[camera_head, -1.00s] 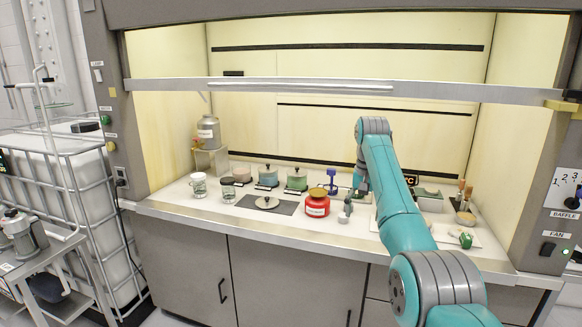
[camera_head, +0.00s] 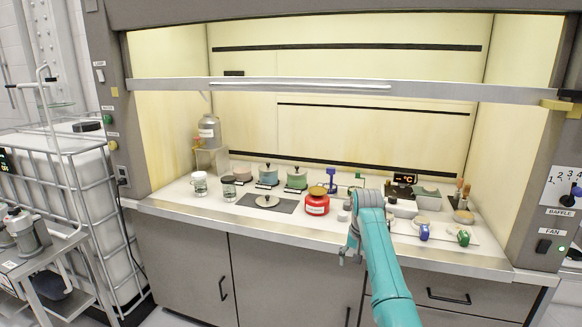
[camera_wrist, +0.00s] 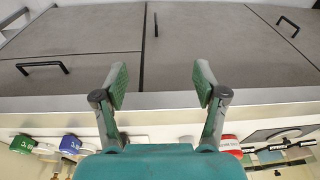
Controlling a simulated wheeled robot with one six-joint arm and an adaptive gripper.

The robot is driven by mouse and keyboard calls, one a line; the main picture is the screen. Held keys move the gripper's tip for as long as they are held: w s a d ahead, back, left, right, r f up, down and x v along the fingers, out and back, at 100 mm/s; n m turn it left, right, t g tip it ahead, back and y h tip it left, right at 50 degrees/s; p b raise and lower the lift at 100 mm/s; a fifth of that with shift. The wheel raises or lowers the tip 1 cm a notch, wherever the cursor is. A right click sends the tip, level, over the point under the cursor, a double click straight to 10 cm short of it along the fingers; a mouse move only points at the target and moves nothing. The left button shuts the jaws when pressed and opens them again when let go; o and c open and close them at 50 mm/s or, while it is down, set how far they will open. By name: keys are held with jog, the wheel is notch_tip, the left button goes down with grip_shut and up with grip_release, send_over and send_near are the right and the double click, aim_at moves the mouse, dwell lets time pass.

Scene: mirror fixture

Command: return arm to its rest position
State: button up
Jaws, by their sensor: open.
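My teal arm reaches from the lower right of the head view up to the front edge of the fume hood bench. My gripper (camera_head: 350,257) hangs down just in front of that edge. In the wrist view my gripper (camera_wrist: 161,84) shows its two green-padded fingers spread wide, with nothing between them. The grey cabinet doors (camera_wrist: 90,65) lie beyond the fingers there. My wrist hides part of the bench edge and drawer front in the head view.
The bench (camera_head: 270,225) bears a red jar (camera_head: 317,203), several lidded pots, glass jars, a blue item (camera_head: 424,232) and a green item (camera_head: 463,236). The sash (camera_head: 300,87) crosses above. A caged white tank (camera_head: 75,165) and a cart (camera_head: 45,265) stand at left.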

jog(key=s+f+t, duration=0.2)
jog(key=s+f, duration=0.4)
jog(key=f, duration=0.7)
jog(key=s+f+t, duration=0.1)
jog(key=s+f, duration=0.4)
jog(key=f, duration=0.8)
jog(key=s+f+n+t, duration=0.15)
jog(key=s+f, duration=0.35)
jog(key=s, duration=0.5)
jog(key=s+f+t, duration=0.2)
jog(key=s+f, duration=0.3)
jog(key=s, duration=0.6)
jog(key=s+a+r+t, duration=0.1)
jog(key=s+r+t, duration=0.15)
jog(key=s, duration=0.85)
jog(key=s+r+t, duration=0.1)
jog(key=s+r, duration=0.3)
jog(key=s, duration=0.7)
jog(key=s+r+n+t, duration=0.1)
jog(key=s+r, duration=0.7)
jog(key=r, duration=0.3)
jog(key=s+r+t, duration=0.2)
jog(key=s+r, duration=0.6)
jog(key=r, duration=0.4)
jog(key=shift+s+n, duration=0.2)
jog(key=shift+n, duration=0.15)
